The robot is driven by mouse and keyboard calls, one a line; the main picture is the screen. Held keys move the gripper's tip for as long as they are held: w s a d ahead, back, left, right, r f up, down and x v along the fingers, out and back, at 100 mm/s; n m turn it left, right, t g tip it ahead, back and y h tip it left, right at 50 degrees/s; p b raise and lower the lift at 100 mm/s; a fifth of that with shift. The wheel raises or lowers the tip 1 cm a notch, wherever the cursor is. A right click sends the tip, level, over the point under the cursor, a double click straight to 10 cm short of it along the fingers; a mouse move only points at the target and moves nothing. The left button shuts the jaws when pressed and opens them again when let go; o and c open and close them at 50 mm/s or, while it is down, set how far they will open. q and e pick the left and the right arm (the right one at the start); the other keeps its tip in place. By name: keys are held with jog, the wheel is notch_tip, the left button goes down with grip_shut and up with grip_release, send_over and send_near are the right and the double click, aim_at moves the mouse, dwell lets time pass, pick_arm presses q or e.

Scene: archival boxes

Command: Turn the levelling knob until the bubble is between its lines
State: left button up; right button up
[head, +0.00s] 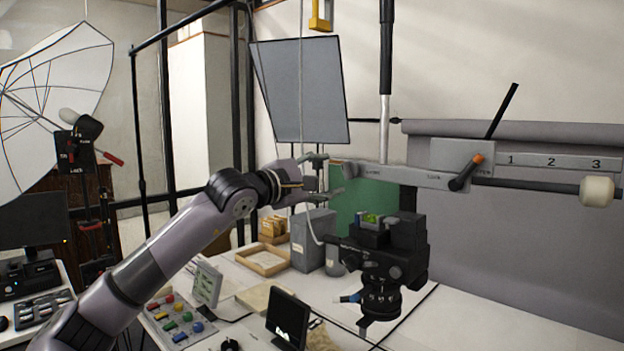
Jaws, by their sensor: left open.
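A black camera (405,235) hangs lens-down from a grey horizontal arm (415,178). A small bright green bubble level (371,218) sits on top of its mount; the bubble and its lines are too small to read. A round grey knob (396,272) shows on the camera's near side, and a handle with a pale blue tip (350,298) sticks out lower left. I cannot tell which is the levelling knob. My left gripper (328,178) is open and empty, left of and above the level, apart from the camera. My right gripper is not in view.
Below stand a grey box (313,240), a wooden frame (262,260), a small black screen (288,318) and a panel of coloured buttons (178,318). The white table's right part (480,320) is clear.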

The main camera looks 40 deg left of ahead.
pick_arm(q)
jog(key=shift+s, duration=2.1)
